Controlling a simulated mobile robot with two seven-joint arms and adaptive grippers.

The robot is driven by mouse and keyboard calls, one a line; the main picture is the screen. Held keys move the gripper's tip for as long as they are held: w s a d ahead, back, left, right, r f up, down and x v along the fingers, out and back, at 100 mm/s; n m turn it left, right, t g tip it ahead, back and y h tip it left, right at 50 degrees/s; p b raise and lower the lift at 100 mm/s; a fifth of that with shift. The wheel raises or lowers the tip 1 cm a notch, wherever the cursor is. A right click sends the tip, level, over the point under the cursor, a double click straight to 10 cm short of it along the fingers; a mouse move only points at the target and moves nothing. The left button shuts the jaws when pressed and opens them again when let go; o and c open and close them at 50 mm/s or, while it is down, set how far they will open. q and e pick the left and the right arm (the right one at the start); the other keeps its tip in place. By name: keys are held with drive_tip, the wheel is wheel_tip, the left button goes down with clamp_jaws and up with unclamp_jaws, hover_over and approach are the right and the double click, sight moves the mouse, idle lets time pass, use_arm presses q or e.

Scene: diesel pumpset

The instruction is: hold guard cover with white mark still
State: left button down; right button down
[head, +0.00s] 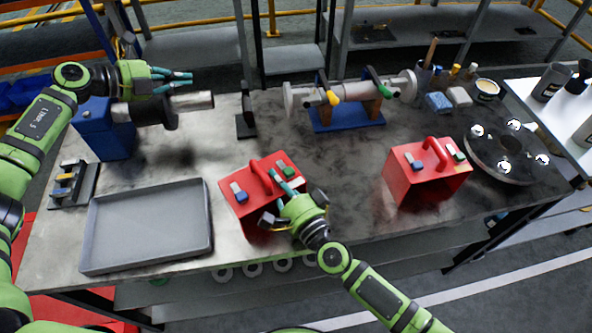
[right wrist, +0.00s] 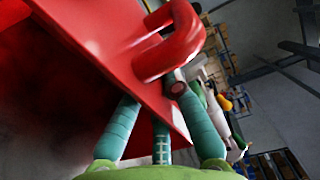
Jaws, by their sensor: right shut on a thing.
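A red guard cover (head: 248,205) with a red handle stands near the front middle of the table, right of the grey tray. It has blue-and-white and green pieces on top. My right gripper (head: 278,200) is shut on its right side. In the right wrist view my right gripper (right wrist: 158,108) has teal fingers on both sides of the red cover's plate (right wrist: 95,45), close to the handle. A second red cover (head: 425,180) stands apart to the right. I cannot tell a white mark clearly on either cover. My left gripper (head: 185,80) is open and empty above a metal cylinder.
A grey tray (head: 145,262) lies at the front left. A blue block with a metal cylinder (head: 193,102) stands behind it. A shaft on a blue stand (head: 345,122) is at the back middle. A dark disc (head: 505,165) lies at the right. Table between the covers is clear.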

drive_tip(key=shift+d, duration=0.1)
use_arm(q)
drive_tip(key=s+d+f+g, duration=0.1)
drive_tip(key=s+d+g, duration=0.35)
drive_tip(key=d, duration=0.55)
drive_tip(key=s+d+f+m+g+y, duration=0.1)
drive_tip(key=s+d+g, duration=0.35)
drive_tip(key=d, duration=0.55)
drive_tip(key=s+d+f+g, duration=0.1)
drive_tip(key=s+d+g, duration=0.3)
drive_tip(key=d, duration=0.5)
use_arm(e)
drive_tip(key=shift+d, duration=0.1)
use_arm(q)
drive_tip(key=a+r+n+y, duration=0.1)
drive_tip(key=y, duration=0.1)
drive_tip(key=a+n+y, duration=0.1)
drive_tip(key=y, duration=0.1)
drive_tip(key=s+a+r+t+y, duration=0.1)
drive_tip(key=y, duration=0.1)
drive_tip(key=shift+r+n, duration=0.35)
drive_tip(key=shift+n, duration=0.05)
drive_tip(key=shift+f, duration=0.1)
drive_tip(key=x, duration=1)
use_arm(e)
drive_tip(key=shift+s, duration=0.1)
